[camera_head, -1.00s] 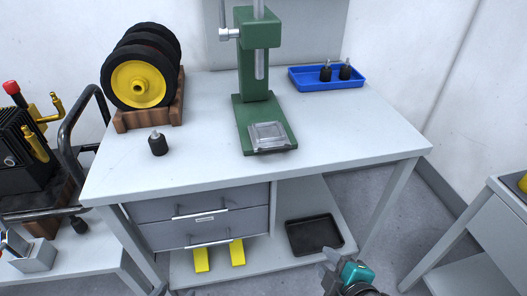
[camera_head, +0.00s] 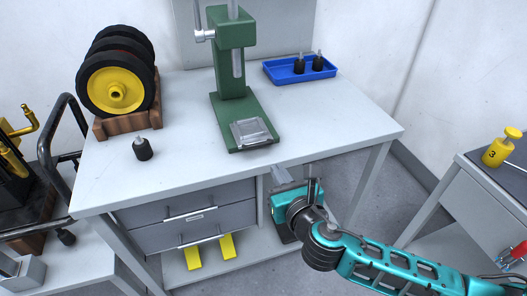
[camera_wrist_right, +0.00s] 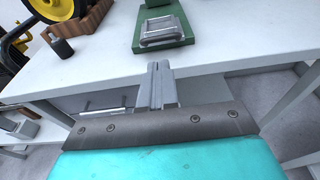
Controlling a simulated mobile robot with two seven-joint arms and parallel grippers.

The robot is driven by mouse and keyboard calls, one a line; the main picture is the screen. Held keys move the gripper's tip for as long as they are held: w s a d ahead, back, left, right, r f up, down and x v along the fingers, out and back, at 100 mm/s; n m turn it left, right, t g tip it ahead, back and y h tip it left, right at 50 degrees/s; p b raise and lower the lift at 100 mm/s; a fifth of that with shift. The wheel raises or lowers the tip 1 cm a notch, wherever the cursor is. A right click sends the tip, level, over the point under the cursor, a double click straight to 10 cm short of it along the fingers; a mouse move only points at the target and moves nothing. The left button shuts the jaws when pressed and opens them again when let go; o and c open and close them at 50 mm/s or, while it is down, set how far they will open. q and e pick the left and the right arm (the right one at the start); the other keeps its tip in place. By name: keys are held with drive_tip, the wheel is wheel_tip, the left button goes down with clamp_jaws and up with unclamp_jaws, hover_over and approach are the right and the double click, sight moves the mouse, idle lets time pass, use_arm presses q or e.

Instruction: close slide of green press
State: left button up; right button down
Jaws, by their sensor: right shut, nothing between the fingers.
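The green press (camera_head: 234,70) stands at the back middle of the white table. Its slide (camera_head: 251,131), a clear and grey flat piece, lies on the front end of the green base; it also shows in the right wrist view (camera_wrist_right: 163,26). My right gripper (camera_head: 291,173) is just in front of the table's front edge, below and to the right of the slide, not touching it. Its fingers are together and empty, also in the right wrist view (camera_wrist_right: 158,72). My left gripper is not in view.
A blue tray (camera_head: 272,74) with two black parts is at the back right of the tabletop (camera_head: 330,110). Wheels (camera_head: 116,90) on a wooden stand and a small black part (camera_head: 142,149) are at the left.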

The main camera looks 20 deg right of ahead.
sight(261, 146)
drive_tip(key=w, duration=0.3)
drive_tip(key=w+f, duration=0.1)
drive_tip(key=w, duration=0.2)
drive_tip(key=w+f, duration=0.1)
drive_tip(key=w, duration=0.2)
drive_tip(key=shift+w+a, duration=0.15)
drive_tip(key=shift+w, duration=0.1)
